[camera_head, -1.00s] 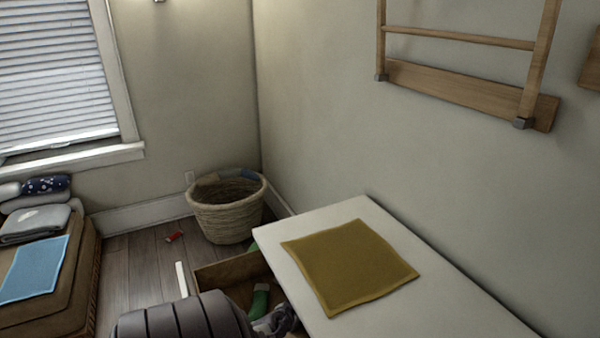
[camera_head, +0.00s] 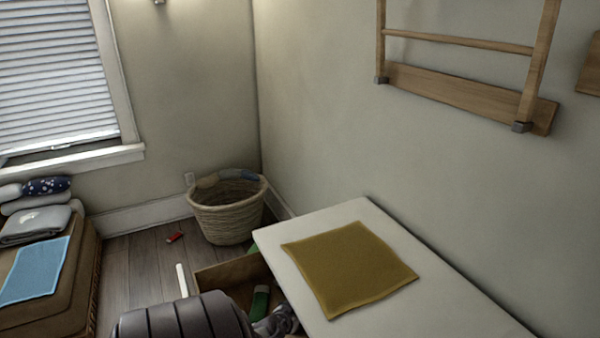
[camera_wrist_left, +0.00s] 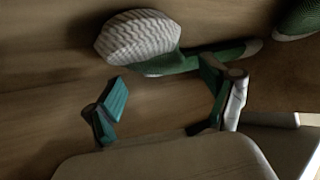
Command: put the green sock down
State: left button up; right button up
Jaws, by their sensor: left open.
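A green sock with a pale ribbed part (camera_wrist_left: 140,38) lies on a brown wooden surface in the left wrist view, just beyond my left gripper (camera_wrist_left: 165,86). That gripper is open, its teal-padded fingers apart with bare wood between them. The right-hand finger overlaps the green part of the sock; I cannot tell whether they touch. In the head view a green sock (camera_head: 260,300) lies in an open wooden box or drawer (camera_head: 226,273), beside my left gripper (camera_head: 278,322), which is partly cut off. My right gripper is not in view.
A white tabletop (camera_head: 440,318) with a mustard cloth (camera_head: 348,268) stands right of the box. A wicker basket (camera_head: 228,212) stands in the corner. A red item (camera_head: 175,237) lies on the floor. A brown seat with a blue cloth (camera_head: 35,270) is at the left. Another green item (camera_wrist_left: 298,17) shows.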

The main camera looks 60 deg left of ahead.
pick_arm(q)
jog(key=p+v, duration=0.5)
jog(key=v, duration=0.5)
jog(key=shift+r, duration=0.2)
jog(key=shift+s+d+r, duration=0.15)
jog(key=shift+s+d, duration=0.1)
jog(key=shift+s, duration=0.05)
